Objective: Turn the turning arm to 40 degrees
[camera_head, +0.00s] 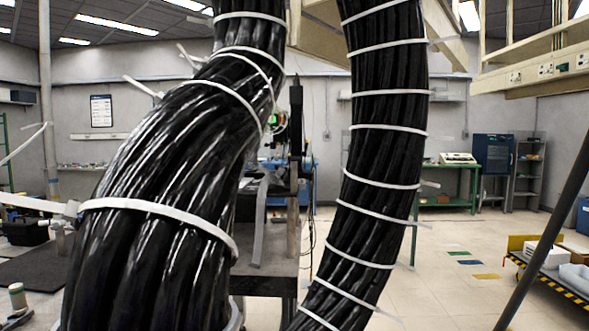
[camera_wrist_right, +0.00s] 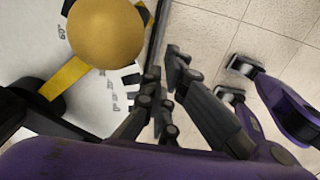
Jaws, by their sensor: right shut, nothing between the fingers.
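In the right wrist view, the turning arm (camera_wrist_right: 66,76) is a yellow bar running from a dark hub at lower left to a large round yellow knob (camera_wrist_right: 105,33). It lies over a white dial plate (camera_wrist_right: 85,105) with black marks; a "60°" label shows left of the knob, and smaller marks right of the bar are hard to read. The knob hides part of the scale, so I cannot read the exact angle. My right gripper (camera_wrist_right: 170,85) is shut and empty, to the right of and below the knob, apart from it in the picture.
In the head view, two thick black cable bundles (camera_head: 160,160) (camera_head: 385,130) with white ties block much of the room. A dark table (camera_head: 270,270) stands behind them. A low yellow-edged cart (camera_head: 560,280) is at right. Tiled floor (camera_head: 460,295) is open between.

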